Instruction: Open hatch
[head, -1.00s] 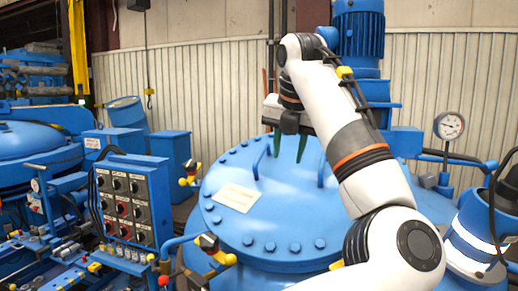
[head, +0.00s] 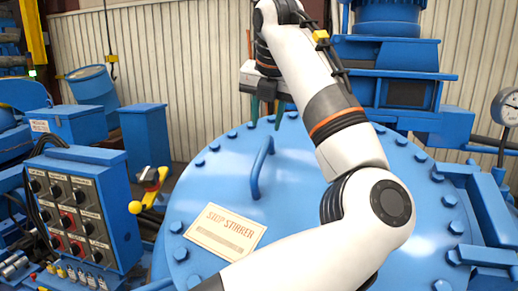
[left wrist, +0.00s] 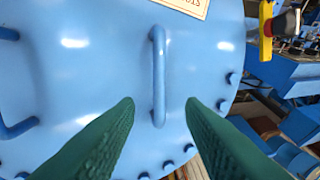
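The hatch is a large round blue lid (head: 295,205) with bolts around its rim, lying closed. A bent-bar handle (head: 261,168) stands on it, and this handle also shows in the left wrist view (left wrist: 158,75). A second handle (left wrist: 18,130) shows at the left edge of the wrist view; my arm hides it in the head view. My left gripper (head: 266,124) is above the far part of the lid, beyond the first handle. Its green fingers (left wrist: 161,101) are apart and empty, with the handle's lower end seen between them. My right gripper is out of view.
A placard (head: 225,232) lies on the lid's near left. A control box with knobs (head: 78,213) and a yellow-handled valve (head: 150,187) stand at the left. Blue machinery (head: 390,70) rises behind the lid, and a pressure gauge (head: 509,107) is at the right.

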